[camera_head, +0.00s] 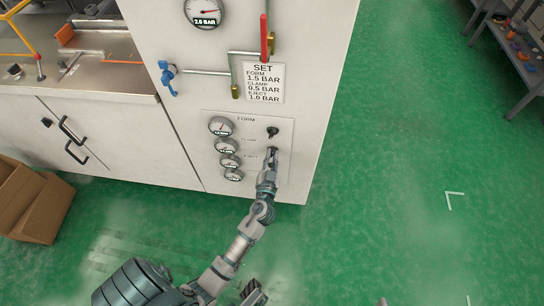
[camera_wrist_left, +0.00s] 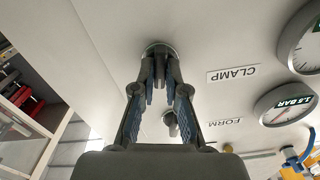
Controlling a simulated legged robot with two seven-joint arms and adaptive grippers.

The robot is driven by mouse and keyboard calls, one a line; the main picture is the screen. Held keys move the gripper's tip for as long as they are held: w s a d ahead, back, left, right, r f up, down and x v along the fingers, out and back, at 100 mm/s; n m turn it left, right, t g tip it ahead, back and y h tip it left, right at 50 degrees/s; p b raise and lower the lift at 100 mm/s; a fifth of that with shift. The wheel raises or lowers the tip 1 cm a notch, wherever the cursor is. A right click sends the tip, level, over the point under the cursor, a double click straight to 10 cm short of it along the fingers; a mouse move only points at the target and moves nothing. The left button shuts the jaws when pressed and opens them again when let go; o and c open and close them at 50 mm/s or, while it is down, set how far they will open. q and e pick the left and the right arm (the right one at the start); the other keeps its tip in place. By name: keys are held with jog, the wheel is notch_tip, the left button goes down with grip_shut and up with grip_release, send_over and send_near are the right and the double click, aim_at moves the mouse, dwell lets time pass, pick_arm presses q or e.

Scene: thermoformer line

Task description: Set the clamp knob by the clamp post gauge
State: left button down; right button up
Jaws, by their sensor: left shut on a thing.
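The control panel (camera_head: 283,178) is on the front of a white cabinet. My left gripper (camera_head: 270,158) is at the panel, shut on the clamp knob, whose collar shows in the left wrist view (camera_wrist_left: 158,47). The fingers (camera_wrist_left: 159,82) hide most of that knob. The CLAMP label (camera_wrist_left: 233,74) is beside it, upside down in that view. A column of several round gauges (camera_head: 229,161) is left of the knobs; their small readings are not legible in the head view. A gauge beside the CLAMP label (camera_wrist_left: 304,48) is cut off at the picture edge.
The black FORM knob (camera_head: 272,132) is just above my gripper; the form gauge (camera_wrist_left: 285,103) reads 1.5 BAR. A SET sign (camera_head: 264,83) lists FORM 1.5, CLAMP 0.5, EJECT 1.0 BAR. The upper gauge (camera_head: 205,12) reads 2.0 BAR. Green floor (camera_head: 400,170) is clear at right.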

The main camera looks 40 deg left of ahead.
pick_arm(q)
jog(key=shift+m, duration=1)
jog(key=m, duration=0.4)
jog(key=m+p, duration=0.1)
jog(key=m, duration=0.3)
jog(key=shift+w+d+f, duration=0.1)
jog(key=shift+d, duration=0.1)
pick_arm(e)
jog(key=shift+w+a+f+n+g+y, duration=0.15)
jog(key=shift+w+f+g, duration=0.3)
jog(key=shift+g, duration=0.1)
jog(key=shift+w+a+f+n+g+y, duration=0.15)
jog(key=shift+w+f+g, duration=0.2)
jog(key=shift+g, duration=0.2)
pick_arm(q)
jog(key=shift+f+m, duration=0.1)
jog(key=shift+m, duration=0.2)
pick_arm(e)
jog(key=shift+w, duration=0.1)
pick_arm(q)
jog(key=c, duration=1.3)
grip_release()
jog(key=shift+d, duration=0.1)
jog(key=shift+o, duration=0.5)
pick_arm(e)
jog(key=shift+w+d, duration=0.1)
